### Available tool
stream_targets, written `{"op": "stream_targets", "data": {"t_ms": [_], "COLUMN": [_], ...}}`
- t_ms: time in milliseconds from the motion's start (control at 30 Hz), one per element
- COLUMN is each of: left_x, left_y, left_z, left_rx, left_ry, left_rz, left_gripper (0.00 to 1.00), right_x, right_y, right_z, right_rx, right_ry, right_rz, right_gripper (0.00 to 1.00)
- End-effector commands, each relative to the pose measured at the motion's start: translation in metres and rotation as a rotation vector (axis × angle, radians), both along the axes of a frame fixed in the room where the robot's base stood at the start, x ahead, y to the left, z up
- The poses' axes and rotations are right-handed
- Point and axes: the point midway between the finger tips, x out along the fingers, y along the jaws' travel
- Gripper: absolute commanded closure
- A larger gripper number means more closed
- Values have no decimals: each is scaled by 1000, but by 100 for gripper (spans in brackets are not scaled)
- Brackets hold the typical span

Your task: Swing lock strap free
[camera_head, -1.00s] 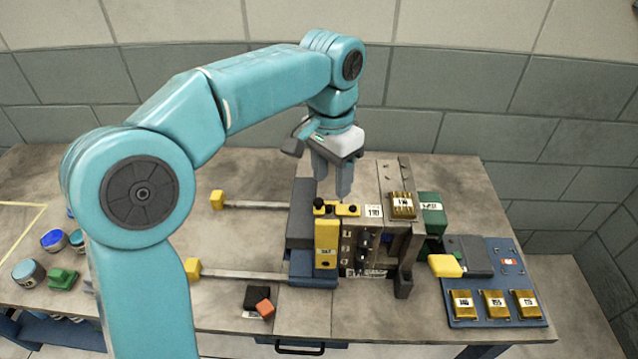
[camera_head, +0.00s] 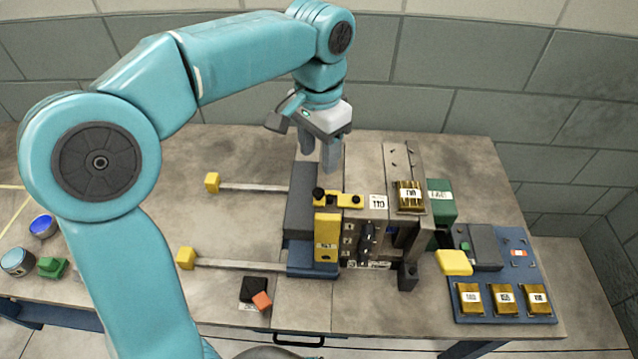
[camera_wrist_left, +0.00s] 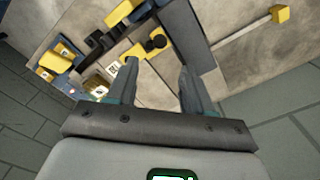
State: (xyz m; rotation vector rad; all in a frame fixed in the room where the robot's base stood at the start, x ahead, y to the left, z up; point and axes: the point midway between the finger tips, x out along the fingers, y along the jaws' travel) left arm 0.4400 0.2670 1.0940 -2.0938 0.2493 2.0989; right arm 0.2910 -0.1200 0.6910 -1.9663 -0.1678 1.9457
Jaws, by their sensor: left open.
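The lock strap appears to be the short yellow bar (camera_head: 350,200) with black knobs, lying across the top of the mould block (camera_head: 365,238). It also shows in the left wrist view (camera_wrist_left: 136,51), just beyond the fingertips. My left gripper (camera_head: 318,162) is open and empty behind and above the strap, apart from it; its two fingers show in the left wrist view (camera_wrist_left: 157,72). A taller yellow piece (camera_head: 327,238) stands upright on the block's front, below the strap's left end. My right gripper is not in view.
Two rods with yellow ends (camera_head: 212,183) stick out left of the block. The left tabletop is largely clear.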

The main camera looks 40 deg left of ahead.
Motion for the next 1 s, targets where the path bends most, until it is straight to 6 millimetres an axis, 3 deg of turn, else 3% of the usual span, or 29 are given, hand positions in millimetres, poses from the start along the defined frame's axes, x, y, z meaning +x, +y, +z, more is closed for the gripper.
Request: {"op": "stream_targets", "data": {"t_ms": [33,200,400,800,833,967,1000], "left_x": [-1,-1,1,3,3,3,3], "left_y": [0,0,1,2,2,2,2], "left_z": [-15,-53,-82,-93,-93,-92,-92], "left_rx": [0,0,0,0,0,0,0], "left_ry": [4,4,2,-1,-1,-1,-1], "left_rz": [0,1,1,1,1,1,1], "left_gripper": [49,49,49,49,52,95,100], "right_x": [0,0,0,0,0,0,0], "right_y": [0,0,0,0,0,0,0], "right_z": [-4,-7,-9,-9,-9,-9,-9], "right_rx": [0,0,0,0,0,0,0], "right_ry": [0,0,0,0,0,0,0], "right_rz": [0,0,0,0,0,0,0], "right_gripper": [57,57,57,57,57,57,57]}}
